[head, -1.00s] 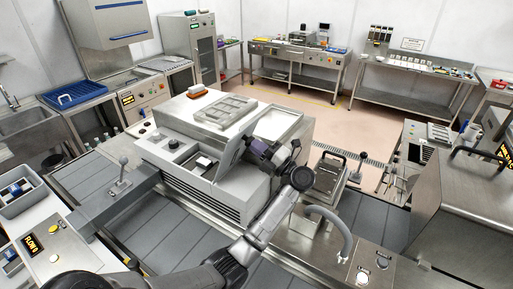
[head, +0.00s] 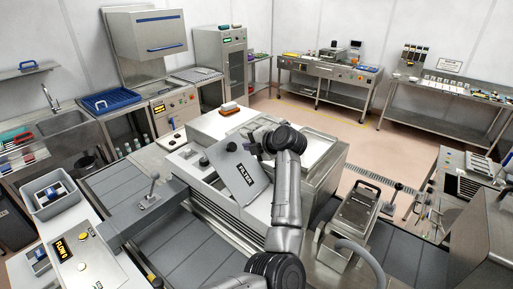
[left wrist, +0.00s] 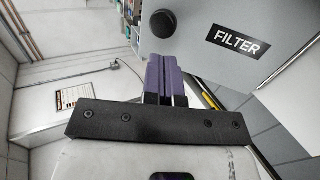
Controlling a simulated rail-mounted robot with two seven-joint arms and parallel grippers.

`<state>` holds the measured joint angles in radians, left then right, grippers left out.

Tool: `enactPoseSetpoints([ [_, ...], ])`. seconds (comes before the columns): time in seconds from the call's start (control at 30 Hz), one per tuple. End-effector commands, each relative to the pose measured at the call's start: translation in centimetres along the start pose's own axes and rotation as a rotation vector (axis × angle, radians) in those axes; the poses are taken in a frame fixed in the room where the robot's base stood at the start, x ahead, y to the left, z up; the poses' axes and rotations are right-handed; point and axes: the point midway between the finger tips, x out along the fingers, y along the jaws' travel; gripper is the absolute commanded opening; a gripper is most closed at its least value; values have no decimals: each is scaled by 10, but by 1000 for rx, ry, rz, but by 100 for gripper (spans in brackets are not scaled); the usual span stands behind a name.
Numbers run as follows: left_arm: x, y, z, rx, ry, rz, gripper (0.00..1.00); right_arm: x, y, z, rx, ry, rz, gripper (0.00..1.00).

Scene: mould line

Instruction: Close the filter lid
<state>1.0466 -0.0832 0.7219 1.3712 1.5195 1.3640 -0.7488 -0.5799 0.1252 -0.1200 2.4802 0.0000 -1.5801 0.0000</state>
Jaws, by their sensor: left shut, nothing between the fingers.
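The filter lid (head: 240,182) is a grey panel with a black FILTER label and a round dark knob (head: 231,147). It stands tilted on the big light-grey machine (head: 226,215), its labelled face towards me, and is not flat. Part of the filter opening (head: 200,167) shows left of it. My left gripper (head: 260,139) is at the lid's upper right, partly hidden by my arm. In the left wrist view its purple fingers (left wrist: 160,78) are shut and empty, close to the lid (left wrist: 225,70) and below the knob (left wrist: 162,24); contact is unclear. My right gripper is not in view.
A lever (head: 153,188) stands left of the machine. An orange-brown block (head: 229,109) sits on its far top. A metal press-like unit with a handle (head: 352,220) stands to the right. A grey bin (head: 52,195) is at the left.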

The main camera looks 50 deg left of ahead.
Motion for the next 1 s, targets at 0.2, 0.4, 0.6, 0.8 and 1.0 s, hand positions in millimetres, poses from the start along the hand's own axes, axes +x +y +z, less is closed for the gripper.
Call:
enactPoseSetpoints([
  [0.2, 43, 10, -1, -12, 0, -210, 0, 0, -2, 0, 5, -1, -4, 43],
  [0.4, 85, 10, -3, -17, -1, -399, 0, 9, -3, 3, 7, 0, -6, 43],
  [0.6, 125, 1, -4, -22, -1, -589, 0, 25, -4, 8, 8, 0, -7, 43],
  [0.8, 159, -15, -6, -26, -1, -772, 0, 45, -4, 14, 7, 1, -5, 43],
  [1.0, 183, -36, -6, -28, -1, -905, 0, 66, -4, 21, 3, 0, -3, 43],
])
